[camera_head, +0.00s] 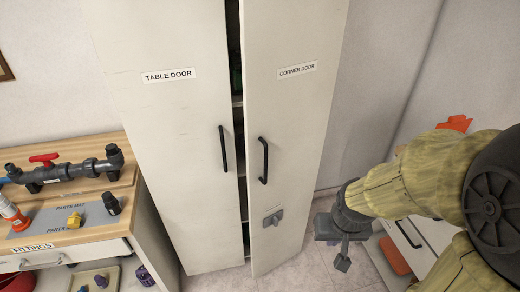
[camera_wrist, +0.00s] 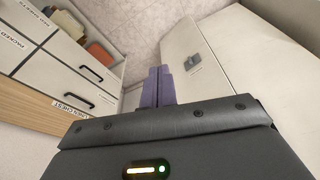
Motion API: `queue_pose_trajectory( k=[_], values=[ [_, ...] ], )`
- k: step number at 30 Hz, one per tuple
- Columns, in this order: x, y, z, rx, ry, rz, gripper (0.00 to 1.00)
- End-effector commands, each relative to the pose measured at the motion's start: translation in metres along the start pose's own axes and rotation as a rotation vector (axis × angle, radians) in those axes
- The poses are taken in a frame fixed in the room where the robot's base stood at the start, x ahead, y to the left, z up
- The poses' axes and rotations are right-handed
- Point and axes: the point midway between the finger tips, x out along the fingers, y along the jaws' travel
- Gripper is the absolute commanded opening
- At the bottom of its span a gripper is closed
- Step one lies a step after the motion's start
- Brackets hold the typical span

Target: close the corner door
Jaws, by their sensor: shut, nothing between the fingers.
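The corner door (camera_head: 300,115) is a tall off-white panel labelled "CORNER DOOR", with a black bar handle (camera_head: 263,160) and a small grey latch (camera_head: 273,217) lower down. It stands ajar; a dark gap with shelf edges shows between it and the table door (camera_head: 175,130). In the wrist view, the pale panel bearing a grey latch (camera_wrist: 195,62) lies to the right of my fingers. My gripper (camera_head: 343,263) is to the right of the corner door, low and apart from it in the head view. Its purple fingers (camera_wrist: 158,86) are together and empty.
A wooden bench (camera_head: 70,195) with pipe fittings stands at the left. At the right, a white drawer unit (camera_wrist: 75,75) with black handles and orange items stands close to my arm. Tiled floor (camera_head: 310,250) shows between door and drawers.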

Motion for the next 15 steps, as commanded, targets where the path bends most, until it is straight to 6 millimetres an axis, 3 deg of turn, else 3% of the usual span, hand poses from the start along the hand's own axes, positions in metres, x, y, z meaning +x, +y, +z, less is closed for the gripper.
queue_pose_trajectory(
  k=[15],
  values=[
    [0.0039, 0.0006, -0.0032, 0.013, 0.017, 0.002, 0.0]
  ],
)
